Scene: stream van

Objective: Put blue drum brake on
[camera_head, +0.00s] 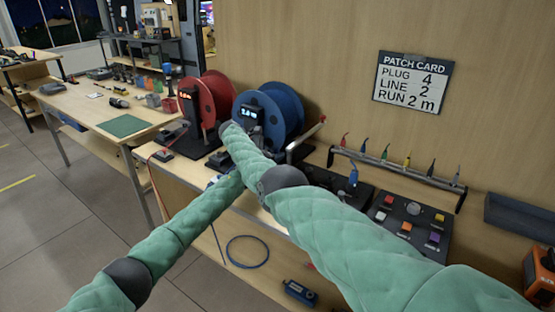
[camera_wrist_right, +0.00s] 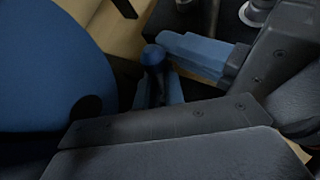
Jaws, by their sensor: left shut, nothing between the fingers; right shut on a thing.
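The blue drum (camera_head: 283,108) stands on the bench against the wood wall, right of the red drum, with a small lit display before it. In the right wrist view its blue side (camera_wrist_right: 45,65) fills the left. My right gripper (camera_wrist_right: 165,82) is shut on a small blue-knobbed lever beside the drum, seemingly its brake; the knob (camera_wrist_right: 153,54) shows between the fingers. The head view hides this gripper behind my right forearm. My left arm passes behind the right one, and its gripper is hidden.
The red drum (camera_head: 206,97) is close on the left. A patch rail (camera_head: 400,172) with several coloured plugs and a button panel (camera_head: 408,222) lie to the right. A patch card (camera_head: 412,84) hangs on the wall. A blue cable loop (camera_head: 247,251) lies low in front.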

